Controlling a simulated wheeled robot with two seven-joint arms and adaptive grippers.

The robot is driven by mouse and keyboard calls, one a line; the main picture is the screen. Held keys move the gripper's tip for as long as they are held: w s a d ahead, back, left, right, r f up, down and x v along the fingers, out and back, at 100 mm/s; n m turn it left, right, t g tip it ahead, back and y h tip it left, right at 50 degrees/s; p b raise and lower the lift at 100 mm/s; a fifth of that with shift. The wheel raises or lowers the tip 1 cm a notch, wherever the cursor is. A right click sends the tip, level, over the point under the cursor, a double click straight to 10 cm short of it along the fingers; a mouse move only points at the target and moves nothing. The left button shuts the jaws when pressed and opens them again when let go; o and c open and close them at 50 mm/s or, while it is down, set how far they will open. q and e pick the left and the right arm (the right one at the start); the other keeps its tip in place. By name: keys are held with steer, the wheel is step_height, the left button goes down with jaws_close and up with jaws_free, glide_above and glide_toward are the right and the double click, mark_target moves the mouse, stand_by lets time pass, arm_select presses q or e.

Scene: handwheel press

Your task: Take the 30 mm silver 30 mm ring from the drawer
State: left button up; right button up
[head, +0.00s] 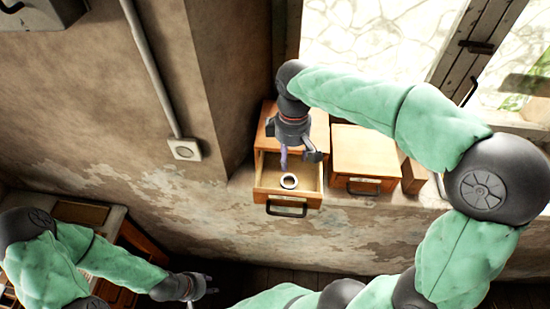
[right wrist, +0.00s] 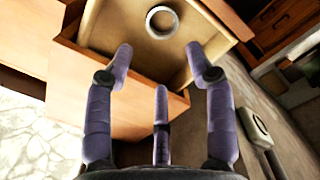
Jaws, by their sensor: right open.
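The silver ring (head: 289,181) lies flat on the floor of the open drawer (head: 261,190), near its front. In the right wrist view the ring (right wrist: 162,22) shows at the top middle, inside the drawer (right wrist: 96,22), beyond the fingertips. My right gripper (head: 298,158) is above the drawer, behind and above the ring, without touching it. In the right wrist view its purple fingers (right wrist: 160,65) are spread apart and empty. My left gripper (head: 207,285) is low at the bottom left, far from the drawer; its fingers are too small to judge.
A second wooden drawer box (head: 365,150), closed, stands to the right of the open one on the ledge. A black handle (head: 287,209) is on the open drawer's front. A wooden bench (head: 150,248) is at the lower left. A wall switch (head: 184,150) is on the wall.

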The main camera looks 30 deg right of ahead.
glide_above(288, 184)
steer(key=f, duration=0.5)
steer(key=shift+d, duration=0.25)
steer(key=shift+w+f, duration=0.15)
steer(key=shift+a+f+p, duration=0.15)
steer(key=shift+f+p, duration=0.35)
steer(key=shift+f, duration=2)
steer(key=shift+s, duration=0.25)
steer(key=shift+c, duration=0.8)
steer(key=shift+w, duration=0.1)
steer(key=c, duration=0.4)
